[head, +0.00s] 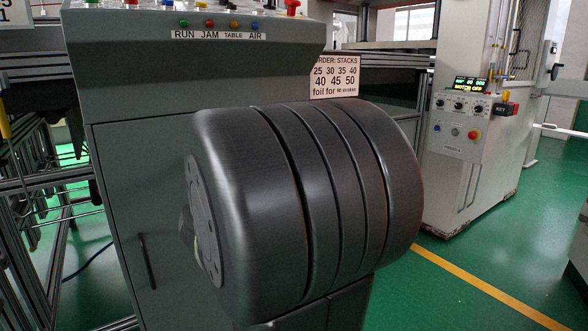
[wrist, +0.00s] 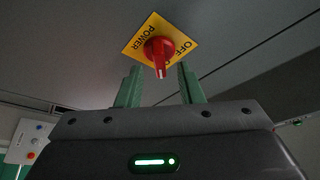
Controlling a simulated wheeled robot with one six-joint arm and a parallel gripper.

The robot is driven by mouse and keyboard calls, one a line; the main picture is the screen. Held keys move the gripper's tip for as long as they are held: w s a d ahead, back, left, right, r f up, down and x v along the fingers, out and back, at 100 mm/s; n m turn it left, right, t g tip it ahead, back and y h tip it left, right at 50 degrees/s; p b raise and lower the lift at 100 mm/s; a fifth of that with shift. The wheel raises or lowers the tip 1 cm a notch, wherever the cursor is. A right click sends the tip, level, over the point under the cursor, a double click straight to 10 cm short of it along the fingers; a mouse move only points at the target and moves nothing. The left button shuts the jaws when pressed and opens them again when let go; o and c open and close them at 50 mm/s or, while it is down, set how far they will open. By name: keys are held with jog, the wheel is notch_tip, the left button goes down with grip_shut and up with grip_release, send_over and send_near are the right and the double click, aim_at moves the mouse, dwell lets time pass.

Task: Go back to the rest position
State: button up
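My gripper (wrist: 159,72) shows in the wrist view as two green fingers, spread apart with nothing held between them. Just past the fingertips is a red rotary switch (wrist: 159,53) on a yellow plate (wrist: 139,43) marked POWER and OFF. The plate sits on a grey panel. The switch's handle lies in line with the gap between the fingers, with space visible on both sides. How far the tips are from the panel I cannot tell. The head view shows neither my gripper nor this switch.
In the head view, a grey machine cabinet (head: 110,190) stands close in front, with a row of labelled lamps (head: 218,24). A white control cabinet (head: 460,145) stands at right. Green floor (head: 450,290) with a yellow line is open at lower right. My arm covers the middle.

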jog(key=shift+x, duration=1.25)
jog(key=shift+s, duration=0.1)
jog(key=p+v, duration=0.2)
jog(key=v, duration=1.2)
jog(key=w+a+r+n+g+y+p, duration=0.1)
jog(key=w+a+r+n+y, duration=0.2)
jog(key=w+n, duration=1)
jog(key=shift+a+r+n+g+y, duration=0.25)
jog(key=shift+a+n+g+y, duration=0.3)
jog(key=shift+y, duration=1.35)
jog(key=shift+d, duration=0.1)
